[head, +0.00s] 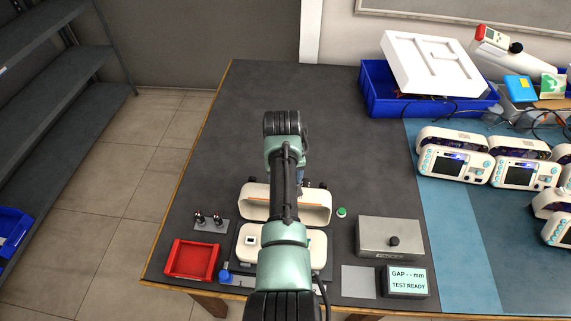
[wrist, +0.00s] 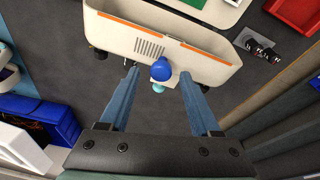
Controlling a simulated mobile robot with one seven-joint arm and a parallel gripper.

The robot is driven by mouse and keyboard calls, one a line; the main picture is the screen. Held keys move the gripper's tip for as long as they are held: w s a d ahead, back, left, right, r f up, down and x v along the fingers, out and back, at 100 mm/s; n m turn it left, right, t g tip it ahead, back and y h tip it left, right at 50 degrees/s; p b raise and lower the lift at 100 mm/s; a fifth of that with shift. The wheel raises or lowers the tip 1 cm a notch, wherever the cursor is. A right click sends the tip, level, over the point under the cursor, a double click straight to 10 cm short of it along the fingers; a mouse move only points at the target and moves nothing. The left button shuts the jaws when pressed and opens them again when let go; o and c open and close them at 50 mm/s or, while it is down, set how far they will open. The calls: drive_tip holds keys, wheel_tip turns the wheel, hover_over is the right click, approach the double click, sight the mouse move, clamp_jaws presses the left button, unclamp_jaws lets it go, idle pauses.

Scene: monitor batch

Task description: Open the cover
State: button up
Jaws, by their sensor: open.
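The cream cover (head: 318,207) stands raised behind the cream base (head: 249,256) of the device on the dark table, partly hidden by my arm. The wrist view shows the cover (wrist: 115,38) with orange edge strips, a slotted vent and a blue knob (wrist: 161,70). My gripper (wrist: 160,80) is open, with its two blue fingers on either side of the knob and visible gaps between. I cannot tell whether a finger touches the cover. In the head view my arm hides most of the gripper.
A red tray (head: 192,259) and small dark-tipped parts (head: 208,218) lie left of the device. A grey box with a black knob (head: 388,238) and a display reading TEST READY (head: 405,281) stand right. Several monitors (head: 455,155) and a blue bin (head: 375,95) are farther right. The back-left table is clear.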

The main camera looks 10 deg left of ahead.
drive_tip(key=v, duration=1.2)
drive_tip(key=shift+b, duration=0.35)
